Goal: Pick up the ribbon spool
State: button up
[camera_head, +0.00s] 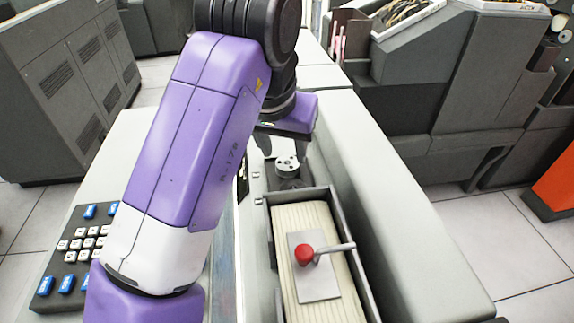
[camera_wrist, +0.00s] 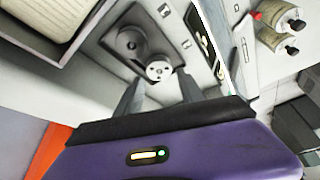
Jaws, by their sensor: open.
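The ribbon spool (camera_head: 287,162) is a small light grey disc with dark holes, over a dark mounting plate (camera_head: 293,183) on the console top. In the wrist view the spool (camera_wrist: 159,71) shows beside a darker round part (camera_wrist: 129,40) on the same plate. My gripper (camera_head: 285,154) is open and points down at the spool. In the wrist view my gripper (camera_wrist: 160,77) has one finger on each side of the spool's near edge. Nothing is held, and I cannot tell how far the fingertips are above the plate.
A dark card tray (camera_head: 267,232) of cream cards stands in front of the spool, with a grey weight plate (camera_head: 315,275) and red-knobbed lever (camera_head: 304,255). A raised grey panel (camera_head: 385,190) runs along the right. A keypad (camera_head: 85,243) is at left.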

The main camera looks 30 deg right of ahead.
aim_at(287, 162)
jog(key=x, duration=0.4)
jog(key=shift+f+b, duration=0.1)
jog(key=shift+b, duration=0.25)
jog(key=shift+c, duration=0.3)
jog(key=c, duration=0.9)
jog(key=shift+c, duration=0.2)
notch_tip(287, 162, up, 23)
jog(key=p, duration=0.7)
jog(key=shift+p, duration=0.4)
